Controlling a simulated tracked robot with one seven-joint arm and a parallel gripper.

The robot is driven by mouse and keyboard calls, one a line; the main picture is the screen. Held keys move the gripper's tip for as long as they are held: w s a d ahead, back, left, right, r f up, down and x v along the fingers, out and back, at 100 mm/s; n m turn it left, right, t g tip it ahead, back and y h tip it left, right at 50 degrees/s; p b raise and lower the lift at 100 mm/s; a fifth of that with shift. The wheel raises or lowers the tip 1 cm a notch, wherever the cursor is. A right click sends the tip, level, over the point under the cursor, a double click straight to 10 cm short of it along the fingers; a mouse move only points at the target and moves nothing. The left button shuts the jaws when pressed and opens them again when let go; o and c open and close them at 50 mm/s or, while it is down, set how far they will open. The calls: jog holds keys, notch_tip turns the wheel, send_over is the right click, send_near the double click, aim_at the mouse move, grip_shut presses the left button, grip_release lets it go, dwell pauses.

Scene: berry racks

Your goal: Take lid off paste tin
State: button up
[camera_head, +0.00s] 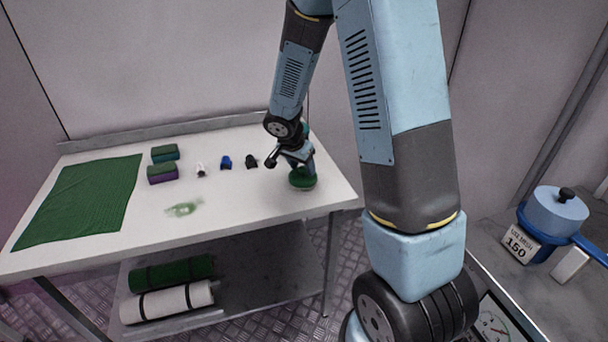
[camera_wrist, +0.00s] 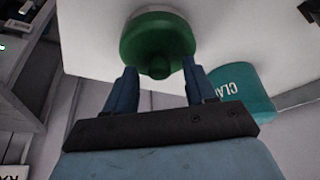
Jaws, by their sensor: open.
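The paste tin has a round green lid with a small knob, and it stands near the right end of the white table. The lid (camera_head: 302,181) shows just below my gripper (camera_head: 297,163) in the head view. In the wrist view the lid (camera_wrist: 150,38) is at the top centre, with its knob pointing toward my gripper (camera_wrist: 160,73). The two blue fingers are open, one on each side of the knob; I cannot tell whether they touch it. Most of the tin's body is hidden behind the lid.
A teal container (camera_wrist: 242,90) with white lettering stands close to my right finger in the wrist view. A green cloth (camera_head: 85,195), two sponges (camera_head: 163,173), several small clips (camera_head: 225,162) and a green smear (camera_head: 183,209) lie to the left on the table.

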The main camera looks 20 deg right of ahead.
grip_shut()
dwell(0.6)
